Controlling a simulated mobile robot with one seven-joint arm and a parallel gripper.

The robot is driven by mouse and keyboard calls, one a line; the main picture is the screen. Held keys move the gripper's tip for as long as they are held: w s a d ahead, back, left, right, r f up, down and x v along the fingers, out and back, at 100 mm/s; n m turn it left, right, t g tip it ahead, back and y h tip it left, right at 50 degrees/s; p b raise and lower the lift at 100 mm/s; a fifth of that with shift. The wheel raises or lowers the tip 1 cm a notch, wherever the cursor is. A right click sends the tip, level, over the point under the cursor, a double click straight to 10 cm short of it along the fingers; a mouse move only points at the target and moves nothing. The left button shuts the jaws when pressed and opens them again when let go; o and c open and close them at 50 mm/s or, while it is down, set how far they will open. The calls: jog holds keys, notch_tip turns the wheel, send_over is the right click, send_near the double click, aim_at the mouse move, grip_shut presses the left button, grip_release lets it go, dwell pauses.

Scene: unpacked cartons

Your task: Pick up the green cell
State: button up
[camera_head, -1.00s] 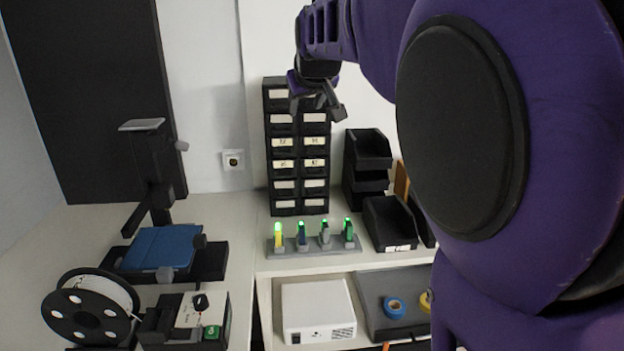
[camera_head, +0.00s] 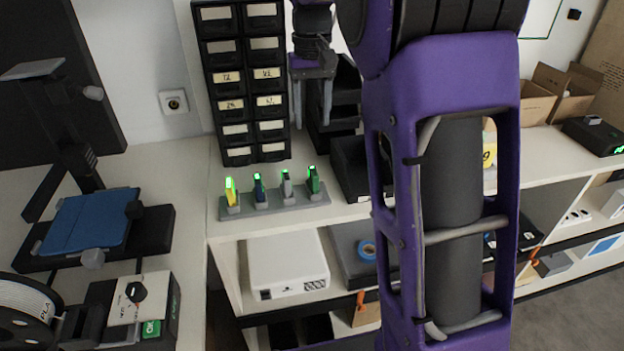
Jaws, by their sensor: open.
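The green cell (camera_head: 314,183) stands upright at the right end of a grey charging rack (camera_head: 278,209) on the white bench. A green light glows at its top. To its left in the same rack stand a grey cell (camera_head: 287,187), a dark blue cell (camera_head: 259,190) and a yellow cell (camera_head: 231,193), each with a green light. My gripper (camera_head: 311,121) hangs above and behind the green cell, its two fingers pointing down and apart. It is open with nothing between the fingers.
A black drawer cabinet (camera_head: 231,104) stands behind the rack. Black bins (camera_head: 350,165) sit right of the green cell. A blue-bed printer (camera_head: 90,218) is at left. A white box (camera_head: 287,268) lies on the shelf below. Cardboard boxes (camera_head: 541,88) stand at far right.

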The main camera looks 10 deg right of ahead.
jog(key=b, duration=0.1)
send_over(314, 171)
jog(key=f, duration=0.9)
jog(key=shift+w+a+f, duration=0.1)
jog(key=shift+a, duration=0.1)
jog(key=shift+d+f+b, duration=0.15)
jog(key=shift+f+b, duration=0.5)
jog(key=shift+f, duration=2.05)
jog(key=shift+c, duration=0.2)
grip_shut()
